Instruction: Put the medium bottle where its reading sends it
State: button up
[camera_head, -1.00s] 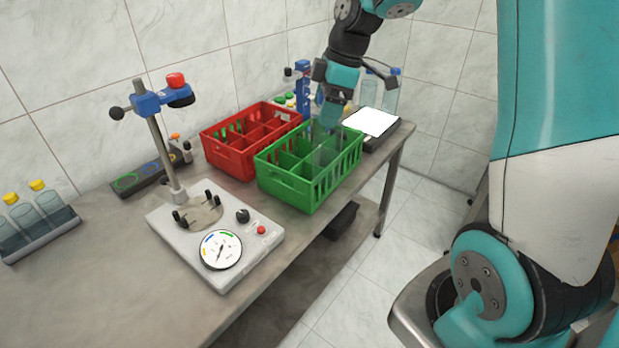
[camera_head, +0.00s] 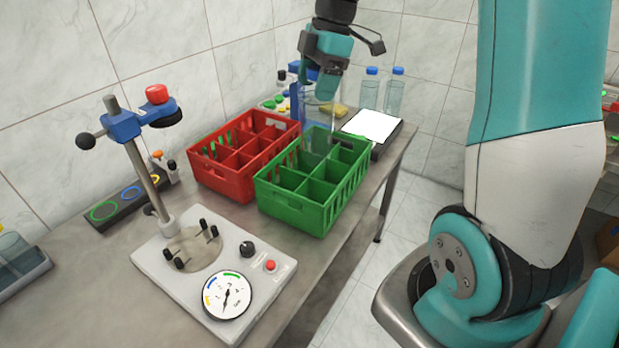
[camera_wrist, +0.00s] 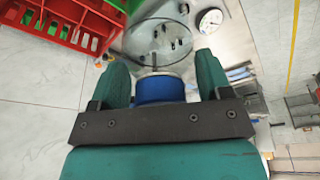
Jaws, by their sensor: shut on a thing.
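My gripper (camera_head: 322,92) is raised above the rear part of the green crate (camera_head: 292,213). It is shut on the blue cap (camera_wrist: 158,88) of a clear bottle, which lies between the fingers in the wrist view. The bottle's body is see-through and hard to make out; it hangs down over the crate. The test stand (camera_head: 157,246) stands at the front left with nothing in its holder. Its dial (camera_head: 227,295) has yellow, blue and green arcs; I cannot tell surely which arc the needle marks.
A red crate (camera_head: 218,178) with compartments stands left of the green one. Two blue-capped bottles (camera_head: 394,95) stand behind a white-topped box (camera_head: 372,125). A tray with coloured rings (camera_head: 118,205) lies behind the stand. A bottle rack (camera_head: 22,268) is at the left edge.

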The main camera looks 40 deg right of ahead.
aim_at(328, 117)
notch_tip(328, 117, down, 20)
jog(key=shift+a+r+p, duration=0.15)
jog(key=shift+r+p, duration=0.1)
jog(key=shift+p, duration=0.65)
jog(key=shift+f, duration=0.1)
jog(key=o, duration=1.7)
jog(key=shift+c, duration=0.2)
jog(key=b+v, duration=0.2)
jog(key=v, duration=0.9)
jog(key=shift+w+r, duration=0.1)
jog(key=shift+r, duration=0.35)
jog(key=s+a+r+m, duration=0.2)
jog(key=s+a+r, duration=0.15)
jog(key=a, duration=0.65)
jog(key=s+a+r+m, duration=0.1)
jog(key=s+a+m, duration=0.2)
jog(key=s+a, duration=0.4)
jog(key=s+a+r+m+y, duration=0.1)
jog(key=s+a+r+m, duration=0.1)
jog(key=s+a, duration=0.6)
jog(key=s+m, duration=0.1)
jog(key=s, duration=0.2)
jog(key=shift+r+g, duration=0.3)
jog(key=shift+g, duration=0.1)
